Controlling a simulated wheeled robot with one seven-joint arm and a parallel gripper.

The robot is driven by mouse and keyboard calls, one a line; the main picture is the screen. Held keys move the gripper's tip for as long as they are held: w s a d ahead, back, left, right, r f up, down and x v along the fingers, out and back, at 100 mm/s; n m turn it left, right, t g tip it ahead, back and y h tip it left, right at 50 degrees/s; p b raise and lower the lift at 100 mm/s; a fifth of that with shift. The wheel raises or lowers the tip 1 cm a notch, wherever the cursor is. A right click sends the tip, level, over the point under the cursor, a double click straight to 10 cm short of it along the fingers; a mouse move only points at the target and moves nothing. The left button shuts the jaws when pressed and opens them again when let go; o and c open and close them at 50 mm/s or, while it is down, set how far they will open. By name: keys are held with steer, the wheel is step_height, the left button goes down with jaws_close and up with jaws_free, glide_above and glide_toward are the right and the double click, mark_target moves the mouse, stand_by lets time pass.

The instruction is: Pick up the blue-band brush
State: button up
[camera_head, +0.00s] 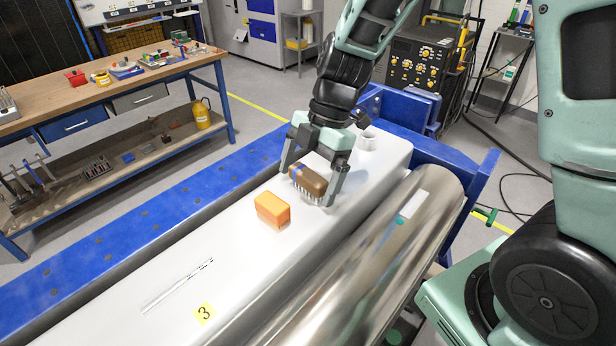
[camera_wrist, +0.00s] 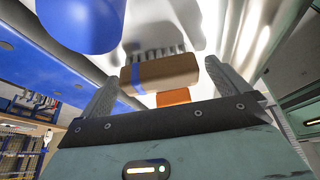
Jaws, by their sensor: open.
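The blue-band brush (camera_head: 311,181) has a brown block, a blue band near one end and pale bristles pointing down. It is on the white surface in the head view. It also shows in the wrist view (camera_wrist: 165,73), between the two fingers, its bristles towards the picture's top. My gripper (camera_head: 307,187) is open, with one finger near each end of the brush. In the wrist view my gripper (camera_wrist: 160,75) shows the same spread. I cannot tell whether either finger touches the brush.
An orange block (camera_head: 272,210) sits on the white surface (camera_head: 237,256) near the brush. A small white ring-shaped thing (camera_head: 367,140) stands behind my gripper. A shiny metal cylinder (camera_head: 380,255) lies along the right.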

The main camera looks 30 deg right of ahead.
mark_target(307, 174)
steer(key=c, duration=1)
steer(key=shift+c, duration=0.2)
step_height(307, 174, up, 10)
steer(key=b, duration=0.2)
steer(key=shift+b, duration=0.35)
steer(key=shift+o, duration=0.7)
